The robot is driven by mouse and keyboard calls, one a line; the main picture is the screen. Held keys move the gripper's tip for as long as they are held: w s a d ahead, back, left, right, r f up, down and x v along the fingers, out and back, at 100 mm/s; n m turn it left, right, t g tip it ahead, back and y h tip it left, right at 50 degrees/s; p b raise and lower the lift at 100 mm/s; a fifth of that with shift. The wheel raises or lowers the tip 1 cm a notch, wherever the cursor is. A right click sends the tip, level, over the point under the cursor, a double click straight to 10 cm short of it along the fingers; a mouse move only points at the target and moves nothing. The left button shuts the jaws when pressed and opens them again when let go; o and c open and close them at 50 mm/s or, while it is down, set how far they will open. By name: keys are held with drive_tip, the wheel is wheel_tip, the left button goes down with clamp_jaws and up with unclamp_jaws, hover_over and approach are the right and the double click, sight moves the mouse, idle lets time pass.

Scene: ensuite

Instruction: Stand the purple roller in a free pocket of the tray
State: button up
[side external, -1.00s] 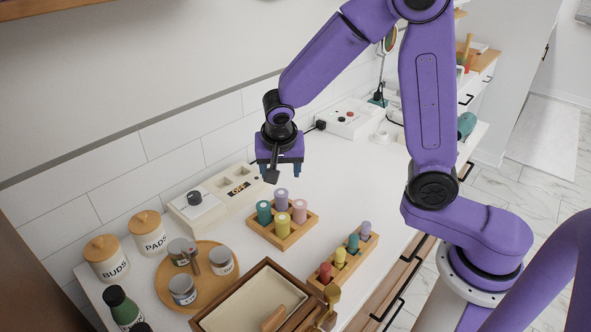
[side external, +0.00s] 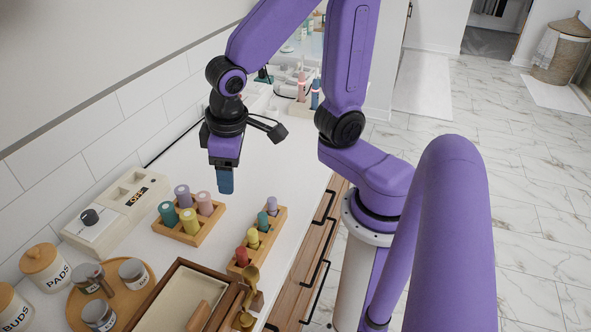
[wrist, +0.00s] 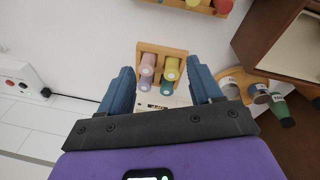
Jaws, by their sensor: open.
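A square wooden tray (side external: 207,234) holds a pale purple roller (side external: 182,196), a teal roller (side external: 168,213), a pink roller (side external: 205,203) and a yellow roller (side external: 189,221), all upright. A long wooden rack (side external: 278,222) holds a second, smaller purple roller (side external: 272,204) at its far end, with teal, yellow and red rollers in a row. My gripper (side external: 225,188) is open and empty, above and to the right of the square tray. In the wrist view, the tray's rollers, including the purple roller (wrist: 146,82), show between the spread fingers, some distance away. Free pockets cannot be made out clearly.
A cream device (side external: 118,208) with a knob stands against the tiled wall. A round wooden tray (side external: 135,295) with jars and a brown box (side external: 185,300) are at the front.

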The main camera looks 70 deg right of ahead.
drive_tip(key=s+d+r+n+g+y, duration=0.1)
drive_tip(key=s+d+n, duration=0.1)
drive_tip(key=s+n, duration=0.6)
drive_tip(key=s, duration=0.4)
drive_tip(key=shift+s+d+n+g, duration=0.2)
drive_tip(key=shift+s+n+g, duration=0.1)
drive_tip(key=shift+s, duration=0.05)
